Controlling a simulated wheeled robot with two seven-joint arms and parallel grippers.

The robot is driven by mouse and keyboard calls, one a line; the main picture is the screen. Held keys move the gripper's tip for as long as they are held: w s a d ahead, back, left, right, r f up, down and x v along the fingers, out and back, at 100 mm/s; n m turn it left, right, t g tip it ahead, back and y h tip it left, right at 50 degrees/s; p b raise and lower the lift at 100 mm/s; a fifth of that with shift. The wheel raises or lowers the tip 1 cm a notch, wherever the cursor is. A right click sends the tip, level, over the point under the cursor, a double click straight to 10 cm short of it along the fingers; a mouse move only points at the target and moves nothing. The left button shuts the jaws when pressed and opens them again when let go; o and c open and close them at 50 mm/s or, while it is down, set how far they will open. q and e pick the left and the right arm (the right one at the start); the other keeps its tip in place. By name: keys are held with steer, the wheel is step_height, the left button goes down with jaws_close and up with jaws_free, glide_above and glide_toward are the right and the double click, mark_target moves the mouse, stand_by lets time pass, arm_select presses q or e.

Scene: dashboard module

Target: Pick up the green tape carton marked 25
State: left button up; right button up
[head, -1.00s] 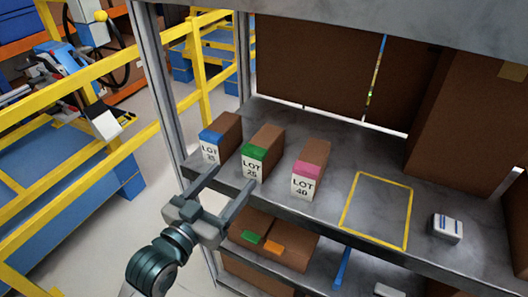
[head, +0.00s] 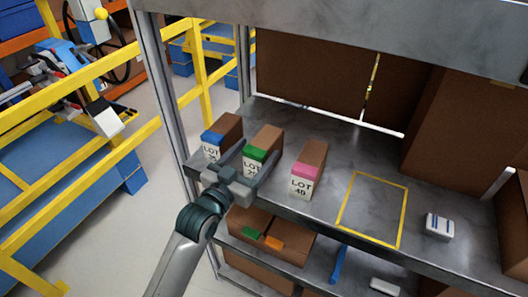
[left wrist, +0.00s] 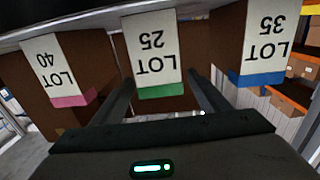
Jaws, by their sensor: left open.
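The green tape carton (head: 268,140) is a brown box with a green band and a white label; it stands on the upper shelf between two similar cartons. In the left wrist view the picture is upside down and its label, LOT 25 (left wrist: 152,50), is easily read. My left gripper (head: 258,160) is open, with one finger to each side of the carton's front. In the left wrist view the fingers (left wrist: 160,85) flank the green band, with nothing held. The fingers partly hide the label in the head view. My right gripper is not in view.
The blue-banded carton marked 35 (head: 226,132) stands close on the left, the pink-banded carton marked 40 (head: 311,160) on the right. A yellow outlined rectangle (head: 372,208) is empty. A small white striped block (head: 439,226) lies farther right. A lower shelf holds more boxes (head: 262,236).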

mark_target(264, 140)
arm_select(q)
steer(key=shift+p+x, duration=0.6)
steer(key=shift+x, duration=0.2)
steer(key=p+x, duration=0.1)
steer(key=x, duration=0.1)
steer(key=shift+w+d+f, duration=0.15)
steer(key=shift+w, duration=0.2)
steer(key=shift+w+d+f, duration=0.15)
steer(key=shift+w+d, duration=0.1)
steer(key=shift+w, duration=0.1)
steer(key=c, duration=1.5)
steer(key=shift+r, duration=0.2)
